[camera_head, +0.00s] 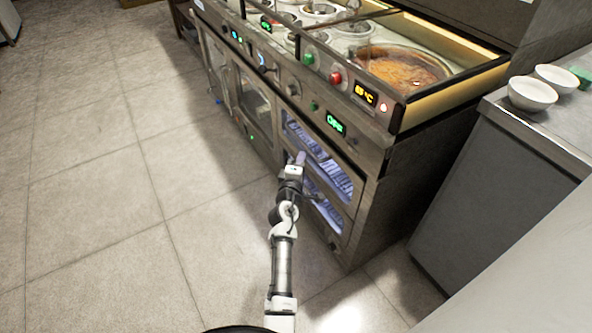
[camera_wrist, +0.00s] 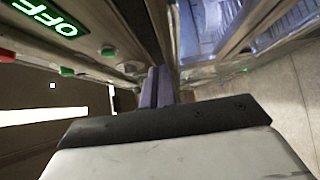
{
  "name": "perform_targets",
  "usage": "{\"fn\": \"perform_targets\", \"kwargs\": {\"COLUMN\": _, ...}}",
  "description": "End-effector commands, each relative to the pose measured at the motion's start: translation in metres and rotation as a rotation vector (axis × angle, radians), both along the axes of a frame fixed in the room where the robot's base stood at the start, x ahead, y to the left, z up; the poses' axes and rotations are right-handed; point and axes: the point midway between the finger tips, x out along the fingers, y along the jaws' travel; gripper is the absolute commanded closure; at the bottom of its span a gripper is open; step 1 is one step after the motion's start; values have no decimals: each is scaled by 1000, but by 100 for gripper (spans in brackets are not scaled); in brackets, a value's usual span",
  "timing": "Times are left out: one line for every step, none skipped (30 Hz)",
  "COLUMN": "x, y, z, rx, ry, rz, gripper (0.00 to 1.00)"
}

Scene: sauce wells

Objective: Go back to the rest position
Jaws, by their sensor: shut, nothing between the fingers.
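My gripper (camera_head: 300,158) is at the end of my outstretched arm, in front of the steel cooking unit (camera_head: 372,150), close to its lit lower compartments. In the wrist view the two purplish-grey fingers (camera_wrist: 155,88) lie together, shut and empty. Whether the fingertips touch the unit's front cannot be told.
The unit's top holds a large round well of orange-brown sauce (camera_head: 404,68) and several smaller pots. Knobs, lit buttons and displays line its front. At right, a grey counter (camera_head: 535,125) carries white bowls (camera_head: 531,94). The tiled floor (camera_head: 100,180) at left is clear.

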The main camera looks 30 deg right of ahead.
Motion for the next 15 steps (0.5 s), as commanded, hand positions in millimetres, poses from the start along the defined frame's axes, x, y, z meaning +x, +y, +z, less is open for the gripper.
{"fn": "perform_targets", "kwargs": {"x": -7, "y": 7, "z": -1, "rx": 0, "ry": 1, "rz": 2, "gripper": 100}}
{"fn": "perform_targets", "kwargs": {"x": -10, "y": 11, "z": 0, "rx": -1, "ry": 1, "rz": 2, "gripper": 100}}
{"fn": "perform_targets", "kwargs": {"x": -15, "y": 15, "z": -1, "rx": 0, "ry": 1, "rz": 2, "gripper": 100}}
{"fn": "perform_targets", "kwargs": {"x": -17, "y": 17, "z": -1, "rx": -1, "ry": 1, "rz": 2, "gripper": 100}}
{"fn": "perform_targets", "kwargs": {"x": -20, "y": 20, "z": -1, "rx": -1, "ry": 1, "rz": 2, "gripper": 100}}
{"fn": "perform_targets", "kwargs": {"x": -23, "y": 23, "z": -1, "rx": -1, "ry": 1, "rz": 2, "gripper": 100}}
{"fn": "perform_targets", "kwargs": {"x": -25, "y": 24, "z": -1, "rx": -1, "ry": 1, "rz": 2, "gripper": 100}}
{"fn": "perform_targets", "kwargs": {"x": -26, "y": 26, "z": -1, "rx": -1, "ry": 1, "rz": 2, "gripper": 100}}
{"fn": "perform_targets", "kwargs": {"x": -28, "y": 28, "z": -1, "rx": -1, "ry": 1, "rz": 2, "gripper": 100}}
{"fn": "perform_targets", "kwargs": {"x": -29, "y": 28, "z": -1, "rx": -1, "ry": 1, "rz": 2, "gripper": 100}}
{"fn": "perform_targets", "kwargs": {"x": -30, "y": 29, "z": 0, "rx": -1, "ry": 1, "rz": 2, "gripper": 100}}
{"fn": "perform_targets", "kwargs": {"x": -30, "y": 30, "z": 0, "rx": -1, "ry": 0, "rz": 2, "gripper": 100}}
{"fn": "perform_targets", "kwargs": {"x": -30, "y": 30, "z": 0, "rx": -1, "ry": 0, "rz": 2, "gripper": 100}}
{"fn": "perform_targets", "kwargs": {"x": -31, "y": 30, "z": 0, "rx": -1, "ry": 0, "rz": 2, "gripper": 100}}
{"fn": "perform_targets", "kwargs": {"x": -31, "y": 30, "z": 0, "rx": -1, "ry": 0, "rz": 2, "gripper": 100}}
